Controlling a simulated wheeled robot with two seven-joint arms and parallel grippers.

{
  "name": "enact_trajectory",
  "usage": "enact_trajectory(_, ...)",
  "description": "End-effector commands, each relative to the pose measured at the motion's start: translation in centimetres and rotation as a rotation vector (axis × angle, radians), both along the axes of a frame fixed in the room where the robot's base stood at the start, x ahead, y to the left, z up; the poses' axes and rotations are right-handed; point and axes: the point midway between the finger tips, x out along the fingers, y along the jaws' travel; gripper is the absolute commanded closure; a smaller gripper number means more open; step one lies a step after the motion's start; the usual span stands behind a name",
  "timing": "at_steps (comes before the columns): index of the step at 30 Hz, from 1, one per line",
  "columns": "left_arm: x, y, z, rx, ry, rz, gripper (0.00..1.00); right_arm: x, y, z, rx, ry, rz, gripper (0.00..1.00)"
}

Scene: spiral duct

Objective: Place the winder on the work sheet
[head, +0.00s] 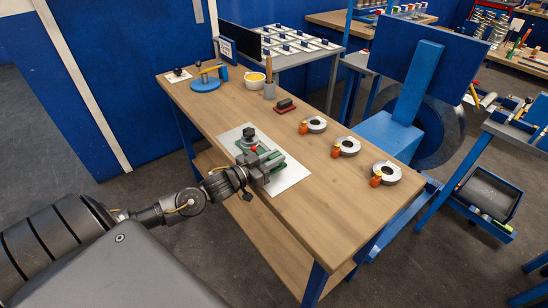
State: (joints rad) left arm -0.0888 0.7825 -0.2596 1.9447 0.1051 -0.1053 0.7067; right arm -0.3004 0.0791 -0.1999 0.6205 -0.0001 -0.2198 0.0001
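A white work sheet (292,176) lies flat on the wooden bench top. A green-based device with a dark knob (249,136), which looks like the winder, is over the middle of the sheet. I cannot tell whether it rests on the sheet or hangs just above it. My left gripper (268,165) is at the near side of this device, overlapping it in the head view. Its fingers blend with the device, so whether they are shut on it is unclear. My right gripper is out of view.
Three grey rings with orange clips (387,172) line the bench's right side. A red-and-black block (285,106), a yellow-filled cup (254,80), a tool pot (270,91) and a blue round-based tool (205,84) stand farther back. The bench's near right end is clear.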

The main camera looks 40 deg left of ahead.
Motion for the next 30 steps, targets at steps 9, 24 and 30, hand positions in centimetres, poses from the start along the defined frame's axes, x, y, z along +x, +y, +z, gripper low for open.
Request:
enact_trajectory(9, 0.0, 0.0, 0.0, 0.000, 0.000, 0.000, 0.60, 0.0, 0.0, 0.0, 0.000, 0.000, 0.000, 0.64)
enact_trajectory(24, -4.9, 1.5, -0.2, 0.001, 0.006, 0.000, 0.60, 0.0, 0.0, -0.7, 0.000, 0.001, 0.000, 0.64)
enact_trajectory(30, -8.4, 2.5, -0.1, 0.000, 0.005, -0.001, 0.60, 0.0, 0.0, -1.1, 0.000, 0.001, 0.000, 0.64)
